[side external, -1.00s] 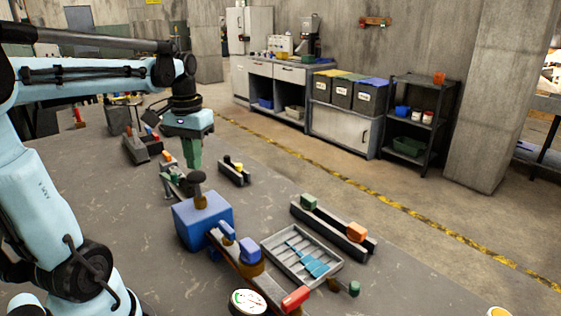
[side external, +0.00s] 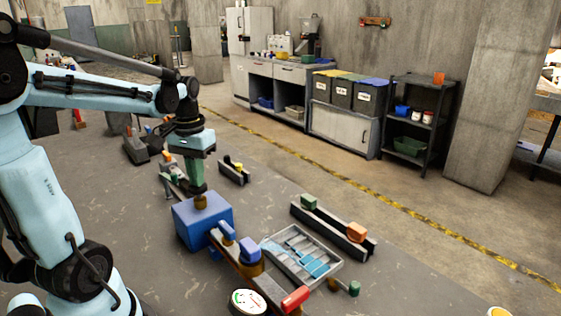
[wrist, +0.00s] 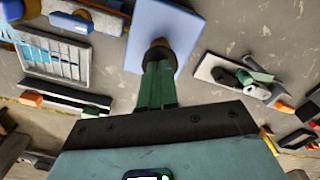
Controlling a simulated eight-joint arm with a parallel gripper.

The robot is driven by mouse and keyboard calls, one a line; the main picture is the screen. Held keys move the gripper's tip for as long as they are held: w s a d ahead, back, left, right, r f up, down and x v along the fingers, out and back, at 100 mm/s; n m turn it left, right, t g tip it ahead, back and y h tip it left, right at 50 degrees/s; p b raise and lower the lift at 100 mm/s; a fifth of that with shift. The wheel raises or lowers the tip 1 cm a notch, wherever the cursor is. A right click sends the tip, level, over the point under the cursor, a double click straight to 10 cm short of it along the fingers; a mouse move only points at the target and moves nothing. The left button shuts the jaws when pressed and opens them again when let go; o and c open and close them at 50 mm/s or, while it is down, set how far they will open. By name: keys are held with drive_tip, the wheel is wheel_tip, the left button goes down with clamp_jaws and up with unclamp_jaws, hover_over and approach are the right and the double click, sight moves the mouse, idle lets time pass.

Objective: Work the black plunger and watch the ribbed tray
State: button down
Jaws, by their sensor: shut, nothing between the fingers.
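My gripper (side external: 197,186) is shut and empty, its green fingers pointing down onto the top of the blue box (side external: 203,224). The fingertips are at the brass collar (side external: 201,202), where the black plunger stands. The plunger's knob is hidden behind or under the fingers. The wrist view shows the fingertips (wrist: 158,68) against the collar (wrist: 157,52) on the box. The ribbed tray (side external: 325,279) lies to the right of the box. Pale blue stripes lie along its grooves, with a brighter blue patch (side external: 314,267) near its front. The wrist view shows the tray (wrist: 89,66) with blue streaks too.
A brown rail with blue blocks (side external: 249,248) and a red end (side external: 295,298) runs between box and tray. A dark channel with green and orange (side external: 357,232) blocks lies behind the tray. A round dial gauge (side external: 247,301) sits in front.

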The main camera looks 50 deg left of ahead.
wheel_tip(320, 180, up, 7)
drive_tip(key=shift+r, duration=0.15)
idle(0.7)
idle(1.8)
drive_tip(key=w+d+f+m+t, duration=0.1)
drive_tip(key=d+f+m+t, duration=0.2)
drive_tip(key=d, duration=0.6)
drive_tip(key=w+d+f+m+t, duration=0.1)
drive_tip(key=d+f+m+t, duration=0.2)
drive_tip(key=d, duration=0.6)
drive_tip(key=shift+w+d+f+t, duration=0.3)
drive_tip(key=shift+f+t, duration=0.3)
drive_tip(key=shift+f, duration=0.35)
drive_tip(key=shift+s, duration=0.1)
